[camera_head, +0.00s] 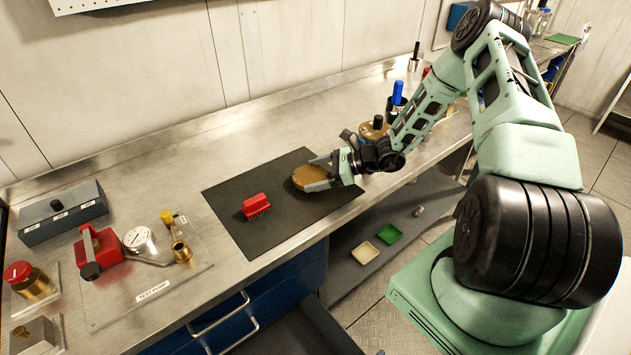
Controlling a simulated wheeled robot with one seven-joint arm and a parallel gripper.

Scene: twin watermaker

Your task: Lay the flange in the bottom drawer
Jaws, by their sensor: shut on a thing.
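The flange (308,180) is a round, flat, brownish disc over the black mat (232,213) on the steel bench. My gripper (322,174) reaches in from the right and is shut on the flange's right side. I cannot tell whether the flange touches the mat or is just above it. The bottom drawer (318,324) shows as a dark, open drawer below the bench front at the bottom of the picture. Its inside is only partly in view, cut off by the lower edge.
A test pump (150,260) and a grey box (62,212) stand at the left. Blue drawer fronts (270,294) with handles are under the bench. A low shelf (345,265) holds small trays.

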